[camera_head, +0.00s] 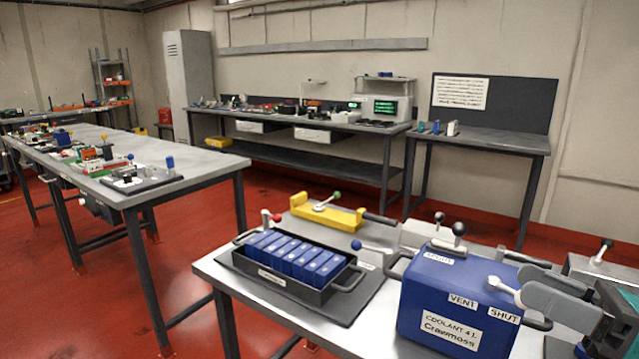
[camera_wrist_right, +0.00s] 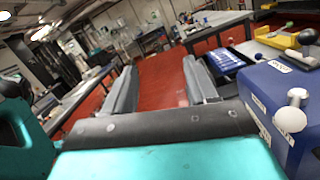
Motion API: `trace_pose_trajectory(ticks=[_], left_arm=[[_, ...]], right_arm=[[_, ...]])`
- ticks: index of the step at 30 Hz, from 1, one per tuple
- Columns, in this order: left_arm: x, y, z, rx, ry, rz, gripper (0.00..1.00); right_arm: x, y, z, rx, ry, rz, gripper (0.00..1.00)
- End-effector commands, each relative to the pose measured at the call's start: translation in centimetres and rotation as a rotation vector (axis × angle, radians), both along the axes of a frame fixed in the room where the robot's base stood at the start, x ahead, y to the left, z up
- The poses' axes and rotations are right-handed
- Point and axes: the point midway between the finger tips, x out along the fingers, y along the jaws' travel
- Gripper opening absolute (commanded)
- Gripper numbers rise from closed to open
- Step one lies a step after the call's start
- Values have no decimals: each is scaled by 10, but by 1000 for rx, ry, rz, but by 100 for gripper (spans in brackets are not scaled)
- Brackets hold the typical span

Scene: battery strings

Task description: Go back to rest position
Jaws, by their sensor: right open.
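My right gripper (camera_head: 528,284) shows at the right edge of the head view, in front of the right end of a blue coolant box (camera_head: 440,300). In the right wrist view my right gripper (camera_wrist_right: 162,70) has its two grey fingers spread, with nothing between them. The blue box (camera_wrist_right: 268,95) stands just right of the fingers there, its white-knobbed lever (camera_wrist_right: 291,119) close by. In the head view, the fingers overlap part of the box's right side and handle; I cannot tell whether they touch. My left gripper is not in view.
The near table (camera_head: 215,268) holds a black tray (camera_head: 240,262) of blue battery cells and a yellow fixture (camera_head: 325,214) with a green-knobbed lever. A long workbench (camera_head: 130,190) with parts stands at left. Red floor (camera_head: 205,300) lies open between the tables.

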Motion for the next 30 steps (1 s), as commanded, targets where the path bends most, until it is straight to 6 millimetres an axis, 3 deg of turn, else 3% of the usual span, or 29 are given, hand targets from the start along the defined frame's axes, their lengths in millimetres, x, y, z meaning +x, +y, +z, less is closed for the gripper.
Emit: trace_pose_trajectory(ticks=[5,8,10,12,15,18,21,24,30], left_arm=[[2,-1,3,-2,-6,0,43],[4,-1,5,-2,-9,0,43],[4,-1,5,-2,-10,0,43],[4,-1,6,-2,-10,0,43],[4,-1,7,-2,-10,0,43],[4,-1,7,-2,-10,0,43],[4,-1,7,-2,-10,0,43],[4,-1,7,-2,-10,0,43],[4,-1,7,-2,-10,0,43]], right_arm=[[21,-23,-65,509,440,-185,57],[23,-31,-124,871,738,-297,57],[17,-29,-176,1160,965,-382,57],[4,-19,-227,1439,1172,-463,57],[-22,6,-289,1789,1417,-565,57],[-49,35,-331,2064,1594,-650,57],[-69,60,-357,2251,1707,-717,57],[-81,75,-370,2355,1767,-756,57],[-85,81,-374,2395,1787,-772,57]])
